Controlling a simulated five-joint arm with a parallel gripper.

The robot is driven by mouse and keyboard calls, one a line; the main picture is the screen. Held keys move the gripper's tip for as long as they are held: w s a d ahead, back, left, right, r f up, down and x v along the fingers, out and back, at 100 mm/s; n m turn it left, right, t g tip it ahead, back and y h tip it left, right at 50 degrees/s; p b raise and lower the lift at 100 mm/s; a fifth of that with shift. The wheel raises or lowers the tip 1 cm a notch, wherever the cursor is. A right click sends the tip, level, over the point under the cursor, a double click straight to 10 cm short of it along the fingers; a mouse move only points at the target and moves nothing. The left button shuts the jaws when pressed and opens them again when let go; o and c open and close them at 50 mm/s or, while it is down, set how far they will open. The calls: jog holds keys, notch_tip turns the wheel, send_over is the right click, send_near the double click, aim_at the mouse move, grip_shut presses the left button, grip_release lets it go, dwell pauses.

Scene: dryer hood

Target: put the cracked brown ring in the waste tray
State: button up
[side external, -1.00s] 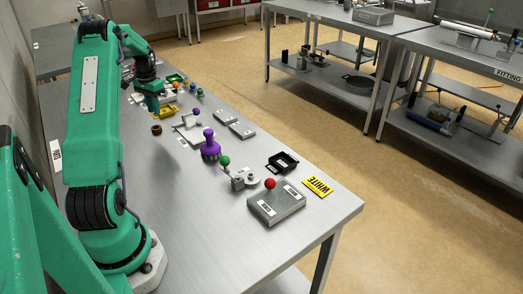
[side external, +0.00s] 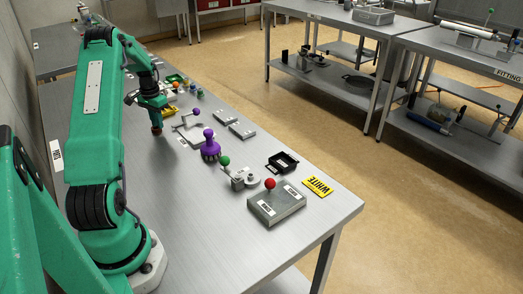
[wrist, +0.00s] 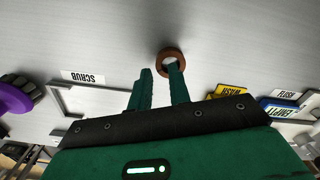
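The brown ring (side external: 157,131) lies on the steel bench under my gripper (side external: 156,122) in the side view. In the wrist view the ring (wrist: 164,53) lies just past the fingertips of my gripper (wrist: 160,70). The fingers are apart; the right fingertip overlaps the ring's opening, and I cannot tell whether it is inside or above it. No crack can be made out. A small black tray (side external: 271,166) stands farther along the bench; its label is too small to read, so I cannot tell whether it is the waste tray.
A purple knobbed piece (side external: 210,150) and a white-grey bracket (side external: 188,128) stand right of the ring. Bare bench lies in front of the ring.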

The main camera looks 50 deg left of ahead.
jog(key=shift+f, duration=1)
jog(key=shift+c, duration=0.5)
grip_shut()
